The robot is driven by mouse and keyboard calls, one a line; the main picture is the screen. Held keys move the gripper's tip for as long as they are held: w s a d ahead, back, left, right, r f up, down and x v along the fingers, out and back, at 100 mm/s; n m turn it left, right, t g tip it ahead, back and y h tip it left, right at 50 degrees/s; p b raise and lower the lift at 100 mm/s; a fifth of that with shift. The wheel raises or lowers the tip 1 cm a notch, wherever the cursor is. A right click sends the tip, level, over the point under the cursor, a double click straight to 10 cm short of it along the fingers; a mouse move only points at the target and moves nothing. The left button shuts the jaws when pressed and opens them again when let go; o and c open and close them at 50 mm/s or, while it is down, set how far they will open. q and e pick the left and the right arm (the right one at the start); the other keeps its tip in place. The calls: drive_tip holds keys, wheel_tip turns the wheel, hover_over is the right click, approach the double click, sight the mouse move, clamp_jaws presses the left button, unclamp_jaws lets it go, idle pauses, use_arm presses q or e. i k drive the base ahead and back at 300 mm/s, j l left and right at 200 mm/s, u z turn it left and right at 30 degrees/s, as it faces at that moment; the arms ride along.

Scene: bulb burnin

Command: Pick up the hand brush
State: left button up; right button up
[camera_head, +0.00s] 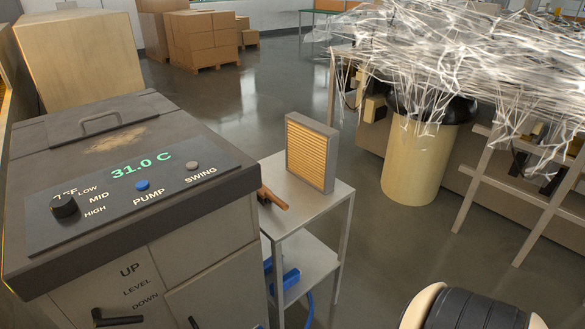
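A brown wooden piece (272,199), which looks like the handle of the hand brush, lies on the top of a small metal cart (318,198) in the middle of the view. Its left end is cut off from sight by the edge of the grey machine, and no bristles show, so I cannot be sure that it is the brush. Neither of my grippers is in view.
The grey machine (215,190) with a panel reading 31.0 C fills the left. A pleated filter (311,153) stands on the cart; a blue object (288,280) is on its lower shelf. A bin (418,165) and web-covered bench stand right. Open floor lies between.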

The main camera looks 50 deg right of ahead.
sight(264, 195)
drive_tip(key=z, duration=1.25)
